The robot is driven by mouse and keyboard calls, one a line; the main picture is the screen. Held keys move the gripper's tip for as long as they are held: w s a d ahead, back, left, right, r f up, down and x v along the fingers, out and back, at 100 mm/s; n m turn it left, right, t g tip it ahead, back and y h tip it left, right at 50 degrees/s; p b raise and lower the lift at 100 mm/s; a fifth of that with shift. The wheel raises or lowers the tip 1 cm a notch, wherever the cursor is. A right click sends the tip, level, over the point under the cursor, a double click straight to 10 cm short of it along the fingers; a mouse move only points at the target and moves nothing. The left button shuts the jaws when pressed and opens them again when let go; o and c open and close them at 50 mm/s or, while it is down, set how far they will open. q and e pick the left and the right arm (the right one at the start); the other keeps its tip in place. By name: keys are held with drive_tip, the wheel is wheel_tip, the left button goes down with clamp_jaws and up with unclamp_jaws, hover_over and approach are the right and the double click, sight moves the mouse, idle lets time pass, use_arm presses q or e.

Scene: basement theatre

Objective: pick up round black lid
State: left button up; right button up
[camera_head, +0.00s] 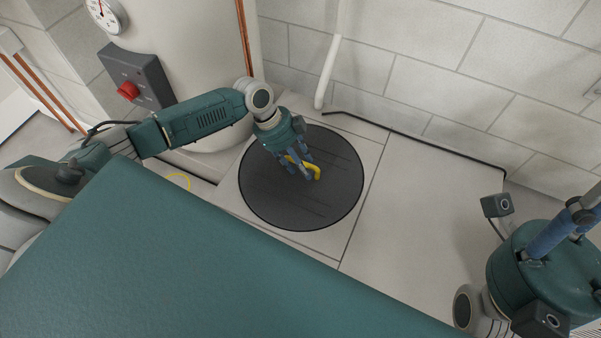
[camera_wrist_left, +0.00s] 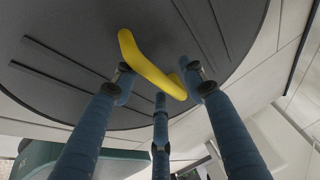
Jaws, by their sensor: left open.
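The round black lid (camera_head: 262,195) lies flat on the pale tiled floor in the head view. A curved yellow handle (camera_head: 316,173) stands on it, partly hidden by my left gripper (camera_head: 303,170). In the left wrist view the black lid (camera_wrist_left: 60,30) fills the upper part, and the yellow handle (camera_wrist_left: 148,66) sits by the fingertips of my left gripper (camera_wrist_left: 160,88). Its three blue fingers are open and spread around the handle. I cannot tell whether any finger touches it. My right gripper (camera_head: 565,228) shows only partly at the right edge, away from the lid.
A large pale tank (camera_head: 190,45) with a gauge and a grey box with a red knob (camera_head: 128,90) stands behind my left arm. A block wall (camera_head: 440,90) and a white pipe (camera_head: 329,70) rise behind the lid. Floor right of the lid (camera_head: 420,205) is clear.

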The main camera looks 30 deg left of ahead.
use_arm(q)
clamp_jaws()
drive_tip(key=shift+w+r, duration=0.1)
idle(0.3)
